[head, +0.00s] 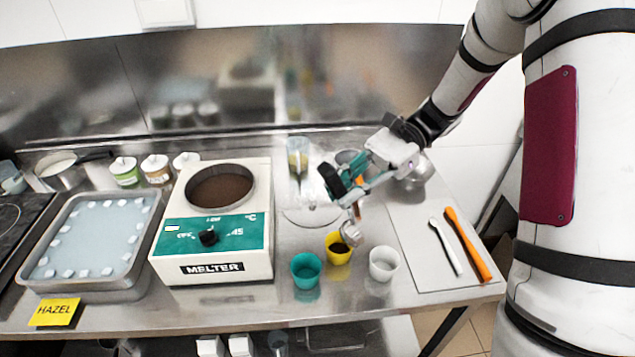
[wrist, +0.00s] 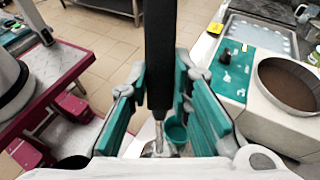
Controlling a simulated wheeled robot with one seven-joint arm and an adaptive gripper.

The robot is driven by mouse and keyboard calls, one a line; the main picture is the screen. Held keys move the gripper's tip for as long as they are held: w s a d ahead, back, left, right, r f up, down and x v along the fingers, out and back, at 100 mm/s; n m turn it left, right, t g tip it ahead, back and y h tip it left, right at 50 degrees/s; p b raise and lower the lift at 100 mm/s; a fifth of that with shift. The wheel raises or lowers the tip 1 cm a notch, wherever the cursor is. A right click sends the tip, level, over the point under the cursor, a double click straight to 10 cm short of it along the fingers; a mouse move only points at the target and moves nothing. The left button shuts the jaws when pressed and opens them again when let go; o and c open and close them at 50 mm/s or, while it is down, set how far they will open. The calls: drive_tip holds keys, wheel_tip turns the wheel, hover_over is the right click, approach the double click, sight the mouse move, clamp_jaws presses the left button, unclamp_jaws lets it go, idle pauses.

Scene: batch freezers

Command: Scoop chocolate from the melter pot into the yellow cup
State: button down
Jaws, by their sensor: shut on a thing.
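The melter pot (head: 220,187) holds brown chocolate and sits in a white melter at the left; it also shows in the wrist view (wrist: 288,84). The yellow cup (head: 336,260) stands upright on the steel counter with dark brown chocolate visible inside. My gripper (head: 350,188) is shut on a scoop with a black handle (wrist: 160,55) and a metal shaft. The scoop's metal bowl (head: 350,234) hangs at the right side of the yellow cup's rim; I cannot tell whether they touch. What the bowl holds is not clear. The yellow cup is hidden in the wrist view.
A teal cup (head: 306,271) stands left of the yellow cup and a white cup (head: 383,264) right of it. A white board (head: 425,262) bears a white spoon (head: 445,247) and an orange spatula (head: 467,245). A tray (head: 90,282) lies left of the melter.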

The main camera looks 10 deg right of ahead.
drive_tip(key=w+a+f+b, duration=0.1)
drive_tip(key=w+f+b, duration=0.4)
drive_tip(key=w+f, duration=0.1)
drive_tip(key=s+a+f+t+h+p, duration=0.5)
drive_tip(key=a+f+t+h+p, duration=0.1)
drive_tip(key=a+h+p, duration=0.4)
drive_tip(key=shift+s+f+h+p, duration=0.15)
drive_tip(key=shift+f+h+p, duration=0.6)
drive_tip(key=shift+h, duration=0.25)
idle(0.6)
